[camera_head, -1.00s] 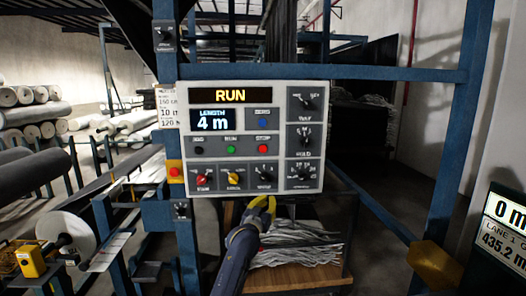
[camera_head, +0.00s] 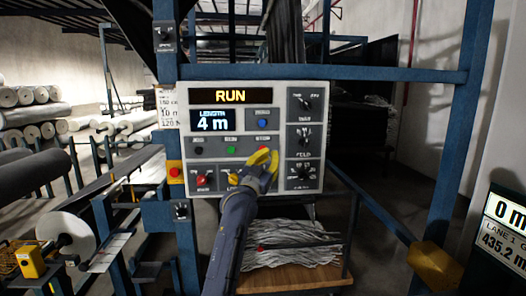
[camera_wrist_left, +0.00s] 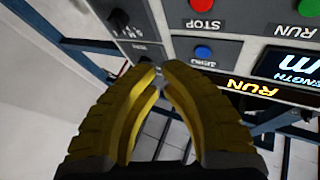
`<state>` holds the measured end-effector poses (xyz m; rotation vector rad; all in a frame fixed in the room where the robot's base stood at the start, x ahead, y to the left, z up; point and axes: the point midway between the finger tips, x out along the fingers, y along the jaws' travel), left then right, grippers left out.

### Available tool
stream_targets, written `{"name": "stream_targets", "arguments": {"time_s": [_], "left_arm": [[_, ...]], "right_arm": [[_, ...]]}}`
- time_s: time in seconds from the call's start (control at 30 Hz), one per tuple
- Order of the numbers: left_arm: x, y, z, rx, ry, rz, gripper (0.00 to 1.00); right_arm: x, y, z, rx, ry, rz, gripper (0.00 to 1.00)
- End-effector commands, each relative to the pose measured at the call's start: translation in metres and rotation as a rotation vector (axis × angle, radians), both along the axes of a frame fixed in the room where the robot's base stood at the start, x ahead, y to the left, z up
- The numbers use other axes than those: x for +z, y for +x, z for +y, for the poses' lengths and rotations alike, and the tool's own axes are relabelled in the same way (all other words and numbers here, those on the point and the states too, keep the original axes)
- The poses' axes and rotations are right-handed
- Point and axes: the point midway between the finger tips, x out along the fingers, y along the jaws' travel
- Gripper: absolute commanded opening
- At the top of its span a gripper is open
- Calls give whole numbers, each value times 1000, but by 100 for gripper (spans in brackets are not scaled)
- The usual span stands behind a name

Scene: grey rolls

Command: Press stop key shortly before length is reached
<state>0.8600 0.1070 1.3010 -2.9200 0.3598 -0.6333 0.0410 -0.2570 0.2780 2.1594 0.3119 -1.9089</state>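The control panel (camera_head: 222,158) shows RUN on its upper display (camera_head: 230,96) and 4 m on its length display (camera_head: 212,121). The red stop key (camera_head: 263,149) is just above my left gripper's fingertips in the head view, partly covered. In the wrist view the stop key (camera_wrist_left: 202,26) shows upside down, beyond the fingertips, with the blue zero key (camera_wrist_left: 203,52) nearer to them. My left gripper (camera_head: 264,158) has its yellow fingertips close together and empty, in front of the panel's lower middle. Contact cannot be told. My right gripper is not in view.
Knobs line the panel's right side and bottom. Blue frame posts (camera_head: 455,140) stand around it. A second display (camera_head: 506,230) at right reads 0 m and 435.2 m. Grey rolls (camera_head: 30,115) lie at left.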

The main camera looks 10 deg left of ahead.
Motion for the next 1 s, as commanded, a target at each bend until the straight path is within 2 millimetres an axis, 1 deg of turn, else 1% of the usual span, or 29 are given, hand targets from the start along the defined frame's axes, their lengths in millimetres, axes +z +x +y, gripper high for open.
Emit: {"name": "stream_targets", "arguments": {"time_s": [0.27,0.43,0.9,1.0], "left_arm": [[0,1,0,0,0,1,0],[0,9,2,0,0,1,0],[0,59,15,1,2,1,0],[1,68,15,-2,2,0,0]], "right_arm": [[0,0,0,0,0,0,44],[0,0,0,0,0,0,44],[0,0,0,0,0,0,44],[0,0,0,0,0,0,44]]}}
